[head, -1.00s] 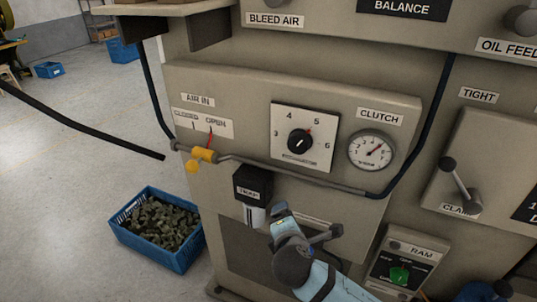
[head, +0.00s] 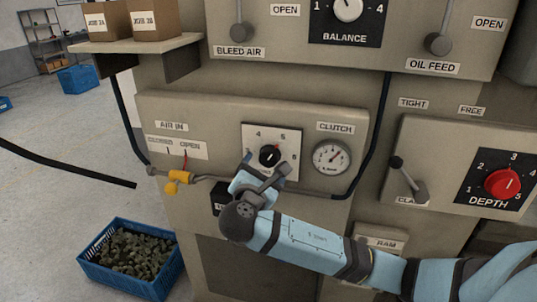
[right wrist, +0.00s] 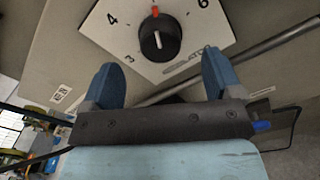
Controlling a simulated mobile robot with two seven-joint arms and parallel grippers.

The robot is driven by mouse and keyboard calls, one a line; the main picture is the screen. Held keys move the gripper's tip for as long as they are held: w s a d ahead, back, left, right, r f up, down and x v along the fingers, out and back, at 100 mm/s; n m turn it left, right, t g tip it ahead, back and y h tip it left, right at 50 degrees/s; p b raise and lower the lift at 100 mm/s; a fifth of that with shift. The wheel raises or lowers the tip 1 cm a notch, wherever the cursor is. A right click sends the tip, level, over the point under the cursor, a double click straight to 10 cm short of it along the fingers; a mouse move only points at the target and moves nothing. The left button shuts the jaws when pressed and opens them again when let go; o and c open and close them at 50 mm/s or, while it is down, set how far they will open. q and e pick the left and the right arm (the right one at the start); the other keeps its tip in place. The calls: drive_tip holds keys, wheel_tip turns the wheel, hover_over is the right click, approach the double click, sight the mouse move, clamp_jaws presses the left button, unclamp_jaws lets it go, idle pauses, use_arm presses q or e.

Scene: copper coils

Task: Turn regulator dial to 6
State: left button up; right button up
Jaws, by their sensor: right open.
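The regulator dial (head: 270,156) is a black knob on a white square plate (head: 290,139) numbered 3 to 6, with a red mark near 5. In the right wrist view the knob (right wrist: 158,40) has a white line that is roughly in line with the red mark. My right gripper (head: 264,164) is just below and in front of the knob and partly hides the lower plate. Its two blue fingers (right wrist: 158,62) are open and empty, apart from the knob, which lies beyond and between their tips. My left gripper is not in view.
A grey pipe with a yellow valve (head: 178,181) runs across the panel below the dial. A clutch gauge (head: 332,156) sits to the right, and a clamp lever (head: 410,180) farther right. A blue crate of parts (head: 132,258) stands on the floor at left.

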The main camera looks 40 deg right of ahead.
sight(268, 159)
drive_tip(key=p+x, duration=0.1)
drive_tip(key=x, duration=0.3)
drive_tip(key=shift+w+d+r, duration=0.1)
drive_tip(key=shift+w+d, duration=0.45)
drive_tip(key=shift+d, duration=0.1)
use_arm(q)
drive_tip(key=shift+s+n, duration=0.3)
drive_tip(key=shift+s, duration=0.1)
use_arm(e)
drive_tip(key=shift+w+d, duration=0.1)
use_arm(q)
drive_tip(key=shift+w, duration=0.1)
use_arm(e)
drive_tip(key=shift+c, duration=0.5)
drive_tip(key=c, duration=0.8)
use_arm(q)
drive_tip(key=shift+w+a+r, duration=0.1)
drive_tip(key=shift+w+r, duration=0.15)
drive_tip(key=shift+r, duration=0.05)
